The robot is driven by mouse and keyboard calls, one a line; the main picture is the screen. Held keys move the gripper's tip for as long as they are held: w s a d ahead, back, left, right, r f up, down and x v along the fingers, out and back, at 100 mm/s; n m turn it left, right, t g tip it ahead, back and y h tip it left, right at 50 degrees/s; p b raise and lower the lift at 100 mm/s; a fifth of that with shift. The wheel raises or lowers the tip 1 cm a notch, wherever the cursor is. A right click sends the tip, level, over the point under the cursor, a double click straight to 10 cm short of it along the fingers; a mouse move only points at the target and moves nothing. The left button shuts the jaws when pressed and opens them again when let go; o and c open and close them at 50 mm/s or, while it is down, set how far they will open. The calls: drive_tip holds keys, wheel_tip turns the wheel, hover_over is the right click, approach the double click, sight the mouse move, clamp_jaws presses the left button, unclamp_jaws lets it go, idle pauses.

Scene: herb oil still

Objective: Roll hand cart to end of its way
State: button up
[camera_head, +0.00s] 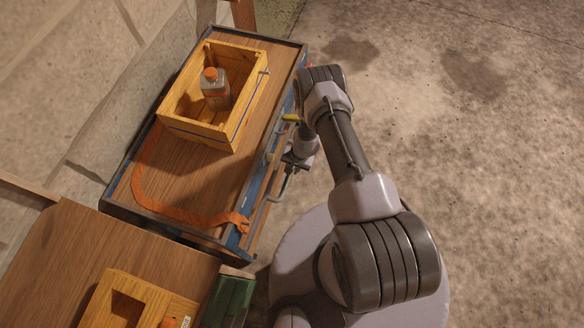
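What looks like the hand cart (190,175) is a wooden-topped unit with a dark rim and blue side, standing against the stone wall. Grey bar handles (284,188) run along its right side. My gripper (290,161) is low beside that side, close to the handles. My arm partly covers it, and I cannot tell whether its fingers are around a bar or whether they are open. The cart's wheels are hidden.
A wooden crate (172,120) holding an orange-capped bottle (214,90) stands on the top, with an orange strap (180,213) lying near it. A wooden table (50,270) with another crate (95,308) and a green object (231,298) is at lower left. The right floor is clear.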

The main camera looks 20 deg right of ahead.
clamp_jaws()
idle(1.1)
